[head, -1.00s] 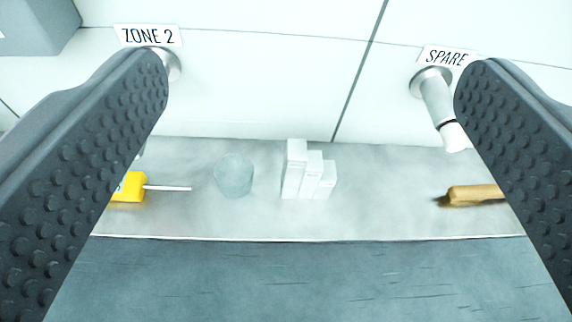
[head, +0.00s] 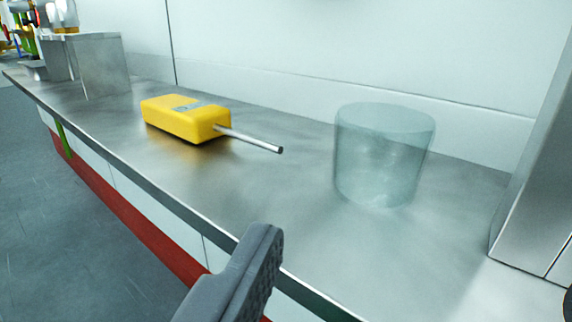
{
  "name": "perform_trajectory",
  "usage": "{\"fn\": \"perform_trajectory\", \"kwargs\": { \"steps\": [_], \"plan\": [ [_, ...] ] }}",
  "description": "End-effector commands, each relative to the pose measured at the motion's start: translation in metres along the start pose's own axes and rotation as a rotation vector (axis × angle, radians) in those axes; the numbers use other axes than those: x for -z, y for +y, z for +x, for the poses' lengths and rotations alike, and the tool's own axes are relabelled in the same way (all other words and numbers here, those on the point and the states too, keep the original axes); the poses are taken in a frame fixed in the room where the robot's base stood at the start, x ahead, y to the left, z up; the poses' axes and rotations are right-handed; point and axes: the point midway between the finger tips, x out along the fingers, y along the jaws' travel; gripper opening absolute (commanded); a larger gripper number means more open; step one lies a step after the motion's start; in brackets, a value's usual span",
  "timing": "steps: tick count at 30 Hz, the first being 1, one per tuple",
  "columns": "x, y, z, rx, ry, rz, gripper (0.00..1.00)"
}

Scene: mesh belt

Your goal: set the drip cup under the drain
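The drip cup (head: 384,158), a translucent blue-grey cup, stands upright on the steel ledge (head: 290,215), right of centre in the head view. Nothing touches it. My gripper (head: 418,268) is open and empty, nearer the camera than the cup. One dark ridged finger shows at the bottom left of centre; only a dark sliver of the other shows at the right edge. The fingers are apart from the cup. No drain outlet or label shows in the present view.
A yellow device (head: 186,119) with a thin metal rod lies left of the cup, its rod pointing towards it. A pale upright block (head: 535,200) stands close on the right. A steel box (head: 103,68) stands farther left. A pale wall (head: 400,60) runs behind.

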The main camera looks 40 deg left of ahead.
Motion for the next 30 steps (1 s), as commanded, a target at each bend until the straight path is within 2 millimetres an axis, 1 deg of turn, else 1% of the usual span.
{"fn": "perform_trajectory", "kwargs": {
  "steps": [2,5,21,24,30],
  "plan": [
    [-0.001,-0.004,-0.001,0.006,0.016,0.02,0.84],
    [-0.002,-0.006,0.004,0.011,0.024,0.025,0.84],
    [-0.001,-0.006,0.071,0.009,0.022,0.022,0.84],
    [0.0,-0.005,0.078,0.008,0.022,0.022,0.84],
    [0.0,-0.006,0.085,0.008,0.022,0.023,0.84]
  ]
}}
